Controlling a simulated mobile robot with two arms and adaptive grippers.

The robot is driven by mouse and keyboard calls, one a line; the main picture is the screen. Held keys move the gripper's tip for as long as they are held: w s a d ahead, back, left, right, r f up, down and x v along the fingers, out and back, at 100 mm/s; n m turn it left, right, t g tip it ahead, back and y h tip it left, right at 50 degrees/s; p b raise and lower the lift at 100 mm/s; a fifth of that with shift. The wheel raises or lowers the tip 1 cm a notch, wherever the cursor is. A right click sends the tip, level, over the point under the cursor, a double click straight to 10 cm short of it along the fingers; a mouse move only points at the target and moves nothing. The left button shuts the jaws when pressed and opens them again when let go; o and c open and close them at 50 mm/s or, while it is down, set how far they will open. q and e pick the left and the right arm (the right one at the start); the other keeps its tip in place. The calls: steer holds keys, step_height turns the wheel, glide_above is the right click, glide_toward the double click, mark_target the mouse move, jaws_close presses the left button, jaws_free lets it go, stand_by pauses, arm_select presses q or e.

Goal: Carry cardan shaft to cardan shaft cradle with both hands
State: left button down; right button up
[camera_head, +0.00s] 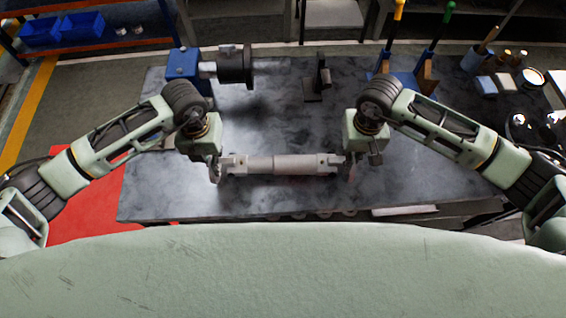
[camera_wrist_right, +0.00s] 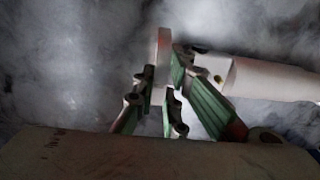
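The cardan shaft (camera_head: 275,165), a pale grey tube with jointed, flanged ends, lies level across the front of the dark table. My left gripper (camera_head: 215,172) is at its left end; the fingers are too small to show their grip. My right gripper (camera_head: 352,168) is at its right end. In the right wrist view, the right gripper's green-sided fingers (camera_wrist_right: 162,88) are shut on the thin end flange (camera_wrist_right: 163,55), with the shaft's tube (camera_wrist_right: 265,78) to the right. I cannot tell whether the shaft touches the table. I cannot identify the cradle with certainty; a dark upright bracket (camera_head: 317,82) stands behind the shaft.
A blue block with a dark cylinder (camera_head: 233,65) stands at the table's back left. Tools with yellow and green handles (camera_head: 441,28) stand at the back right, near a blue cup (camera_head: 477,58) and small parts. The dark tabletop (camera_head: 280,115) is clear behind the shaft's middle.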

jaws_close()
stand_by(0.3)
arm_select(q)
steer(key=shift+w+r, duration=0.15)
steer(key=shift+w, duration=0.05)
arm_select(e)
steer(key=shift+w+r, duration=0.2)
